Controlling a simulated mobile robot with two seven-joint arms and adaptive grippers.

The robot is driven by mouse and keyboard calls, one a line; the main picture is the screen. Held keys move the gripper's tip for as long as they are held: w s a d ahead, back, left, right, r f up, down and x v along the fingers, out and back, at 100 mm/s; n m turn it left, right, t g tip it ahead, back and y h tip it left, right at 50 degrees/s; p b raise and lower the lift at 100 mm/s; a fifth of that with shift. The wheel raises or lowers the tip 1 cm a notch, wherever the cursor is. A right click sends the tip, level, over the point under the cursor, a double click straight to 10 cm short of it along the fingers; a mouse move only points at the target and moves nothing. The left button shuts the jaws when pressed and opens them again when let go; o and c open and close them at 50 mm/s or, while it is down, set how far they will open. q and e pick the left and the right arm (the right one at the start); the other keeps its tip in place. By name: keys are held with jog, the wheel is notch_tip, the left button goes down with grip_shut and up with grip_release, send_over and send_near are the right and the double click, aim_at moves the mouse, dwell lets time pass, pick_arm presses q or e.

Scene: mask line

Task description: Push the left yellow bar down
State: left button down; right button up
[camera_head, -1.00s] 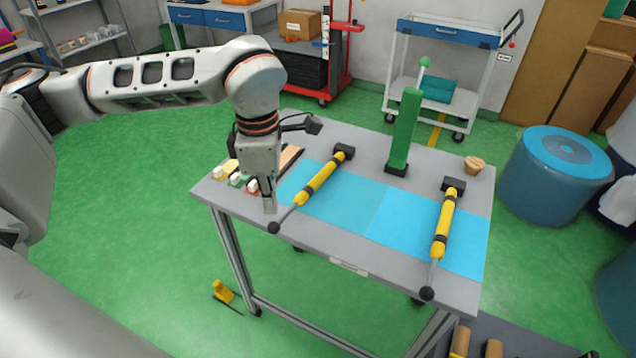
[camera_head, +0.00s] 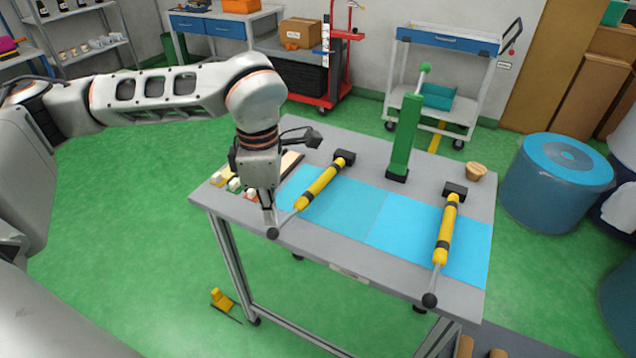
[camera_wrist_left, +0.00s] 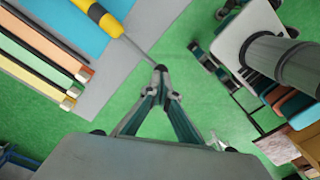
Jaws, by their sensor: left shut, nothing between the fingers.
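The left yellow bar (camera_head: 321,185) runs from a black hinge block on the table to a thin grey rod with a black ball (camera_head: 272,233) at the front edge. Its height above the table is hard to judge. My left gripper (camera_head: 269,221) points down, shut and empty, with its tips right at the ball. I cannot tell whether they touch. In the left wrist view, the bar (camera_wrist_left: 97,13) comes in from the top and its rod ends at my fingertips (camera_wrist_left: 160,70). My right gripper is not in view.
A second yellow bar (camera_head: 446,230) lies to the right. A green upright lever (camera_head: 405,140) stands at the table's back. Small coloured strips with white blocks (camera_head: 234,184) lie left of my gripper. A wooden knob (camera_head: 475,172) sits at the back right.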

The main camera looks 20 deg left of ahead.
aim_at(272, 228)
pick_arm(q)
jog(key=shift+f, duration=0.1)
dwell(0.6)
jog(key=shift+f+b, duration=1.5)
jog(key=shift+f, duration=0.9)
jog(key=shift+r+p, duration=1.65)
jog(key=shift+r, duration=0.65)
jog(key=shift+r+p, duration=1.3)
jog(key=shift+r, duration=0.5)
jog(key=shift+d+f, duration=0.1)
